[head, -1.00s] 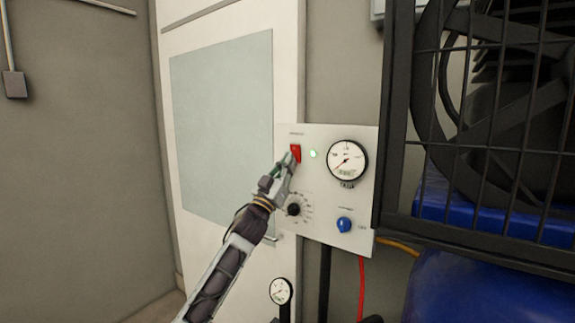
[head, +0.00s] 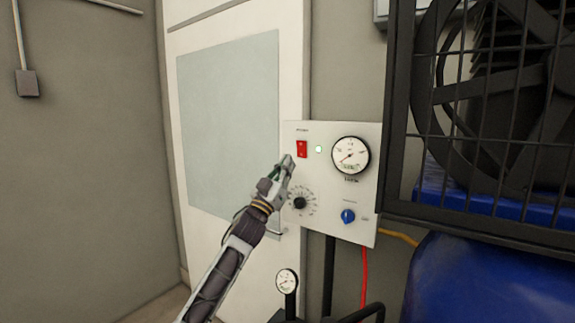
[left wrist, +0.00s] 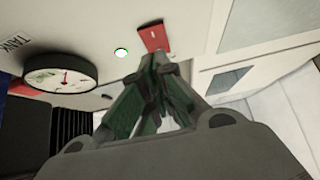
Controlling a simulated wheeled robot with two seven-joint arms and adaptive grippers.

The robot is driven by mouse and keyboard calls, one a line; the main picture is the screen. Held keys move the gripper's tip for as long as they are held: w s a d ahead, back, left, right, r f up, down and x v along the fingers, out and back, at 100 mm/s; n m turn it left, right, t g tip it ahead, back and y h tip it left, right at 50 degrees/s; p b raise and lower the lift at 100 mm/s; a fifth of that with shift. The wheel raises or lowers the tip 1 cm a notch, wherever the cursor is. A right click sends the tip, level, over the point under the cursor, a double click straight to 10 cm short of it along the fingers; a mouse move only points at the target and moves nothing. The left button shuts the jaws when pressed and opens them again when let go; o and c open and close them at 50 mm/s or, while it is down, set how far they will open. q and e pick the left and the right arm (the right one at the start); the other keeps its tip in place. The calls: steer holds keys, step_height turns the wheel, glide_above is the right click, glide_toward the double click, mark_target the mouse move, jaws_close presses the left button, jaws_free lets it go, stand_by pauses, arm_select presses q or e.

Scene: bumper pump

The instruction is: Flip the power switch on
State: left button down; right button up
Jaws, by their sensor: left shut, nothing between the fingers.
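The red power switch (head: 302,149) is at the upper left of the grey-white control panel (head: 330,225). A small green lamp (head: 318,149) right of it shows a pale green glow. My left gripper (head: 288,160) is shut and empty, just below and left of the switch, and looks apart from it. In the left wrist view the fingers (left wrist: 155,75) point toward the panel, with the red switch (left wrist: 154,37) just beyond their tips and the lit green lamp (left wrist: 121,53) beside it. My right gripper is not in view.
The panel also carries a round gauge (head: 351,156), a black dial (head: 299,203) and a blue knob (head: 348,216). A caged fan (head: 500,120) over a blue tank (head: 490,280) fills the right side. A door (head: 228,120) stands behind the panel on the left.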

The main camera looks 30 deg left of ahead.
arm_select(q)
steer(key=s+f+b, duration=0.2)
steer(key=s+f, duration=0.3)
steer(key=f, duration=0.2)
steer(key=shift+s+a, duration=0.2)
steer(key=shift+a, duration=0.2)
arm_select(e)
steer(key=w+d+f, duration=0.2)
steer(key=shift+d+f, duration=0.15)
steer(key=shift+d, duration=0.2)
